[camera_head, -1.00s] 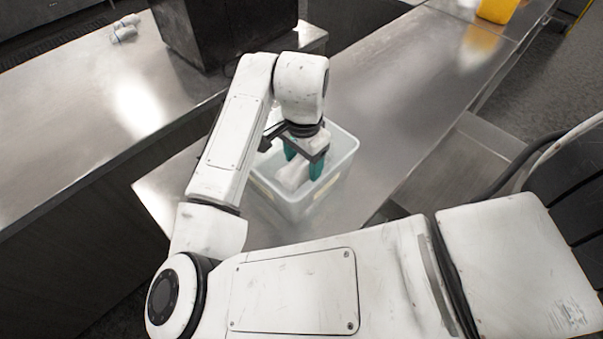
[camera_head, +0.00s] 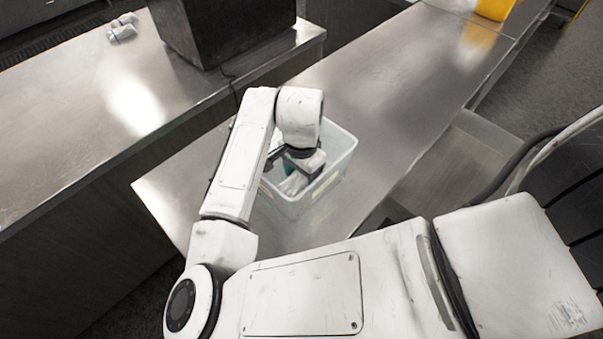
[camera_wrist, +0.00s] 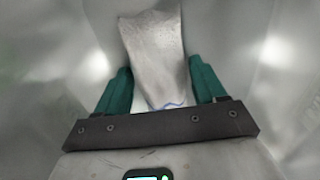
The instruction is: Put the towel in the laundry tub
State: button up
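The towel is a pale grey-white cloth with a thin blue line at its near edge. It shows in the wrist view (camera_wrist: 155,55) between my gripper's two teal fingers, reaching away from the palm. My gripper (camera_wrist: 160,65) has its fingertips close against the towel's two sides. In the head view my gripper (camera_head: 297,172) is down inside the laundry tub, and part of the towel (camera_head: 293,184) shows below it. The laundry tub (camera_head: 345,150) is a translucent whitish open box standing on the steel counter. My arm hides its left side and much of its inside.
The steel counter (camera_head: 385,80) is clear behind the tub. Another steel counter (camera_head: 75,110) on the left bears a dark box (camera_head: 225,35) and a small pale object (camera_head: 122,30). A yellow container (camera_head: 495,8) stands at the far right end.

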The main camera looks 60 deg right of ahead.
jog(key=o, duration=0.4)
jog(key=shift+c, duration=0.2)
notch_tip(320, 180, up, 12)
jog(key=shift+r+b, duration=0.2)
jog(key=shift+b, duration=0.25)
